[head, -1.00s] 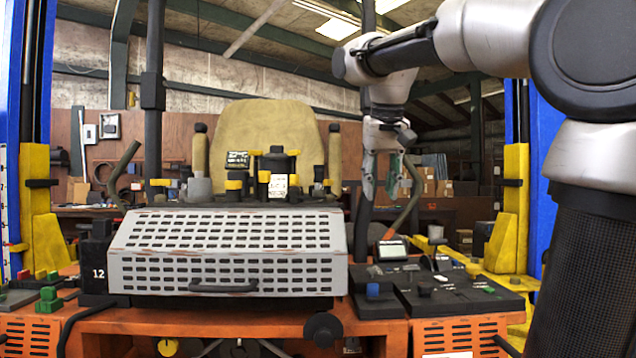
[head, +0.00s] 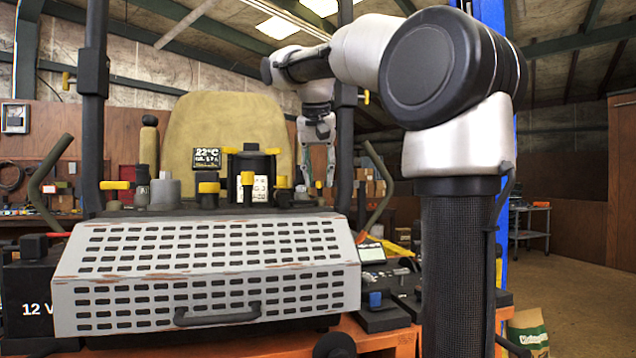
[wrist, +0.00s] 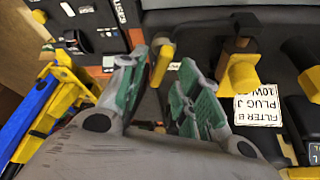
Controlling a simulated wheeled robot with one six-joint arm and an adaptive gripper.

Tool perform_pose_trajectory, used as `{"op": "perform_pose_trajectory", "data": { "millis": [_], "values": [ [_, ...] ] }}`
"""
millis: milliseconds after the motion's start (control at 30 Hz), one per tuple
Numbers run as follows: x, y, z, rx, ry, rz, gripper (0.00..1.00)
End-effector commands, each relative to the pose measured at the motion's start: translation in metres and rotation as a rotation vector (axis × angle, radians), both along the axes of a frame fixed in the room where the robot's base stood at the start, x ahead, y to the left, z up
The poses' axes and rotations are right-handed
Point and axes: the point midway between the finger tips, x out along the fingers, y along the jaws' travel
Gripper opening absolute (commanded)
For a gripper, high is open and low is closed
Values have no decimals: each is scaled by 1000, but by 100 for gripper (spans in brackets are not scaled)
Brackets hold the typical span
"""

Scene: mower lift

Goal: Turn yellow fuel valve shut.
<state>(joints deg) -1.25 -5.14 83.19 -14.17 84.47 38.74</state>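My gripper (head: 318,180) points down behind the grey slotted hood, right of the black filter housing (head: 250,163). Its two green-padded fingers are apart and empty. In the wrist view, a small yellow handle (wrist: 163,62) shows between and beyond the fingertips (wrist: 164,58); contact cannot be told. A larger yellow valve piece (wrist: 240,75) on a dark stem is right of the fingers, beside a white label. Which one is the fuel valve cannot be told.
The slotted hood (head: 205,275) with its handle stands in front of the fittings. A tan seat (head: 222,120) is behind, dark posts (head: 92,110) flank it. A black control panel (head: 375,265) lies right of the hood. Open floor (head: 580,290) is at far right.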

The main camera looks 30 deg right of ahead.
Motion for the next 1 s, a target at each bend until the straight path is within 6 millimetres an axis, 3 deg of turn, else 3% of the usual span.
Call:
{"op": "perform_pose_trajectory", "data": {
  "millis": [200, 467, 667, 1000],
  "values": [
    [6, -5, -19, 0, 0, 1, 33],
    [7, -5, -20, 0, -1, 1, 33],
    [7, -5, -20, 0, -1, 1, 0],
    [7, -5, -20, -1, -1, -15, 0]
  ]
}}
